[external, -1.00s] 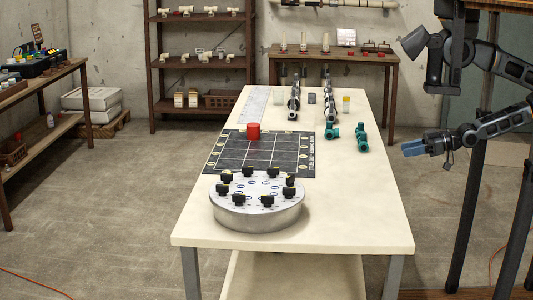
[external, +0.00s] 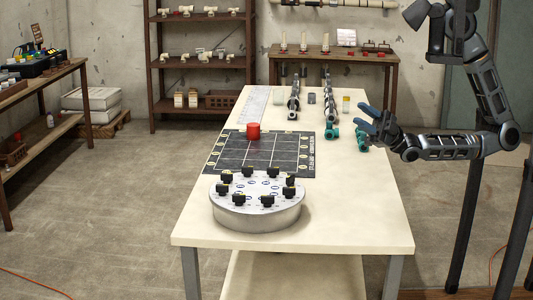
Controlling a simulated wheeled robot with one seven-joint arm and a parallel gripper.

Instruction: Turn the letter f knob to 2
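A round silver panel (external: 257,214) stands on the near part of the white table. Several black knobs, one of them a front knob (external: 267,201), sit in a ring on its top with small labels and yellow marks. The letters and numbers are too small to read, so I cannot tell which knob is f or where it points. My gripper (external: 367,114), with blue fingertips, is above the table's right edge, to the right of and beyond the panel and away from the knobs. Its fingers look spread apart with nothing between them.
Dark valve assemblies (external: 294,100) stand at the table's far end. The table right of the panel is clear.

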